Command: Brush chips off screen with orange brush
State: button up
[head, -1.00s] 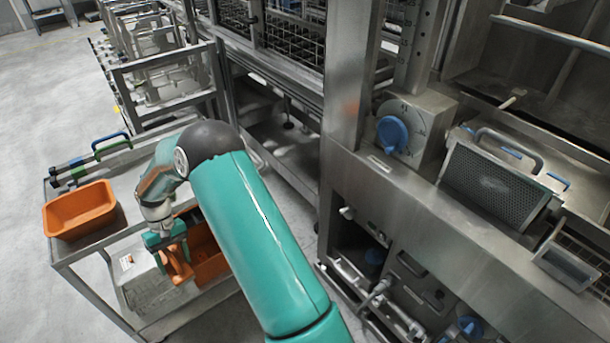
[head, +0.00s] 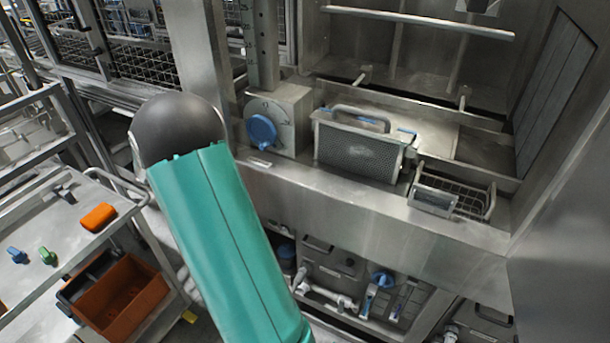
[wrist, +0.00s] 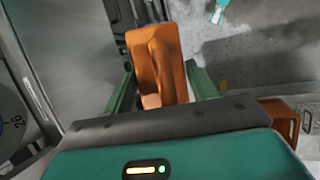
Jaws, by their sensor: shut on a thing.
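The orange brush (wrist: 162,55) is between the two green fingers of my gripper (wrist: 160,75) in the wrist view, and the gripper is shut on it. Its bristles cannot be made out. In the head view my gripper and the brush are hidden behind my arm. The screen (head: 357,153) is a dark perforated metal panel with a grey handle on top. It stands upright in the washer's steel trough, right of the blue dial. No chips can be made out on it at this size. My arm is left of the screen, with a clear gap.
A cart at the left holds an orange block (head: 98,217), a green knob (head: 47,256) and a blue knob (head: 17,255). An orange bin (head: 125,297) sits lower. A blue dial (head: 261,131) and a wire basket (head: 468,197) flank the screen. The steel ledge before it is clear.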

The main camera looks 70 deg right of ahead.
jog(key=s+d+r+m+g+h, duration=0.1)
jog(key=s+d+r+h, duration=0.2)
jog(key=s+d+r, duration=0.35)
jog(key=s+d+r+m+h, duration=0.1)
jog(key=s+d+r+h, duration=0.25)
jog(key=s, duration=0.65)
jog(key=s+d+r+g+h, duration=0.1)
jog(key=s+d+r+h, duration=0.1)
jog(key=s+d+r, duration=0.5)
jog(key=shift+s+d+f+m+g+h, duration=0.2)
jog(key=shift+s+d+f+h, duration=0.45)
jog(key=shift+s+d+f, duration=0.85)
jog(key=shift+s+d+f+m+g+h, duration=0.1)
jog(key=shift+s+d+f+m+h, duration=0.35)
jog(key=shift+s+d+f, duration=0.95)
jog(key=shift+s+d+r, duration=0.1)
jog(key=shift+s+d, duration=0.05)
jog(key=shift+d, duration=0.25)
jog(key=shift+s+d+r, duration=0.1)
jog(key=shift+d, duration=0.3)
jog(key=shift+s, duration=0.1)
